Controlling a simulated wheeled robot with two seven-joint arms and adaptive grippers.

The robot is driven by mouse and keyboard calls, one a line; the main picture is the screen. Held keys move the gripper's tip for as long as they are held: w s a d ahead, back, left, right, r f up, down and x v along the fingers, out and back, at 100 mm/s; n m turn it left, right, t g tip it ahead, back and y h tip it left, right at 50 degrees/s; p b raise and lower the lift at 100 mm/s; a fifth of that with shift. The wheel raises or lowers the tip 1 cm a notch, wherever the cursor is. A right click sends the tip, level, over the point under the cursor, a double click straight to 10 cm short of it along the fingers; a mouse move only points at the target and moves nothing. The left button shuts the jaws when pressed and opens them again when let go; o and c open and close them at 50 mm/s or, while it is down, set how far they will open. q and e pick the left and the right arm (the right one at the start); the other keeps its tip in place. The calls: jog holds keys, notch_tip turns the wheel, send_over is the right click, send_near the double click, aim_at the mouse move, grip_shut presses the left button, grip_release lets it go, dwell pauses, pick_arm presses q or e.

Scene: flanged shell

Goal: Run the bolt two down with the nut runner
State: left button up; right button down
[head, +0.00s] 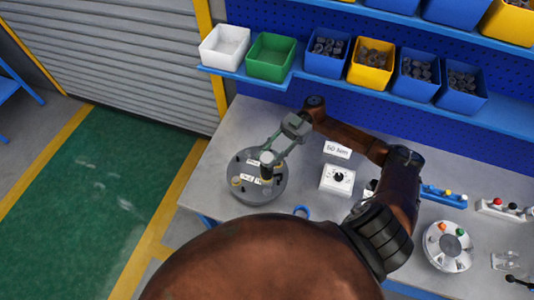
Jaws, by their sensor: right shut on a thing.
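The flanged shell (274,190), a round grey disc with small white labels and bolts around its top, sits on the left part of the bench. One brass-coloured bolt (236,182) shows at its left side. My right gripper (268,155) reaches in over the shell from the upper right. The tool's lower end is over the shell's right half, beside a label. Whether it touches a bolt there I cannot tell. The label writing is too small to read. My left gripper is out of view.
A white box with a black knob (337,180) stands right of the shell, before a "50 Nm" card (338,150). A blue ring (302,211) lies near the front edge. A white round fixture (430,248) is at right. Bins (270,68) line the shelf above.

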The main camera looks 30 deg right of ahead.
jog(key=shift+r, duration=0.15)
jog(key=shift+d, duration=0.15)
jog(key=shift+f+b, duration=1.55)
jog(key=shift+f, duration=1.2)
jog(key=shift+f+b, duration=0.65)
jog(key=shift+f, duration=0.6)
jog(key=shift+n+g+h+b, duration=0.4)
jog(key=shift+n+g+b, duration=0.5)
jog(key=shift+b, duration=0.45)
jog(key=shift+w+r+n+g+h+b, duration=0.15)
jog(key=shift+n+g+h+b, duration=0.15)
jog(key=shift+g+b, duration=0.3)
dwell(1.1)
